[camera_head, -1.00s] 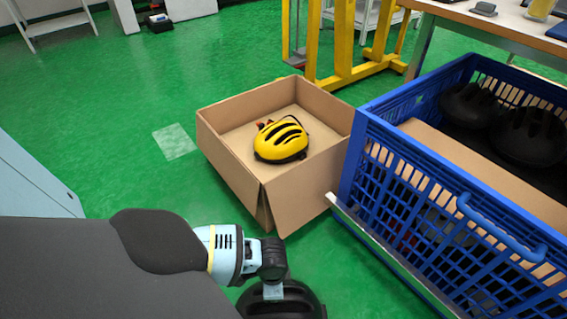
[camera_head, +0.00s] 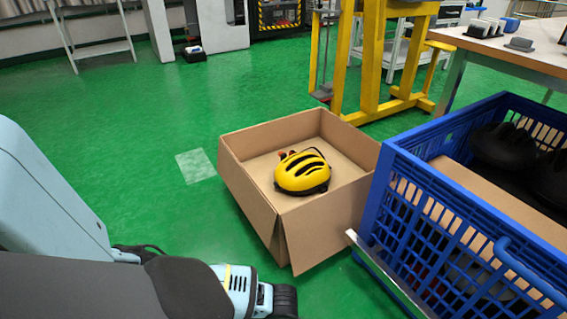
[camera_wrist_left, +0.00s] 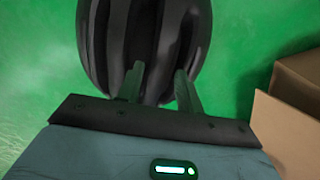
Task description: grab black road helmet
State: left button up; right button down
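A black helmet with ribs and vents (camera_wrist_left: 148,32) fills the top of the left wrist view. The two fingers of my left gripper (camera_wrist_left: 158,88) are closed in on its shell, with a rib of it between them, and green floor shows around it. In the head view my left arm comes in at the bottom, and its gripper and the held helmet are below the picture edge. More black helmets (camera_head: 503,146) lie in the blue crate (camera_head: 416,163) at the right. My right gripper is not in view.
An open cardboard box (camera_head: 246,193) on the floor holds a yellow helmet (camera_head: 300,174); a corner of a box also shows in the left wrist view (camera_wrist_left: 285,130). A yellow frame (camera_head: 372,75) and a table (camera_head: 510,42) stand behind. Green floor is free left of the box.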

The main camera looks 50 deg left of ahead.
pick_arm(q)
notch_tip(320, 180, down, 2)
jog(key=shift+f+b, duration=0.1)
jog(key=shift+b, duration=0.3)
jog(key=shift+c, duration=0.4)
grip_shut()
jog(key=shift+r, duration=0.2)
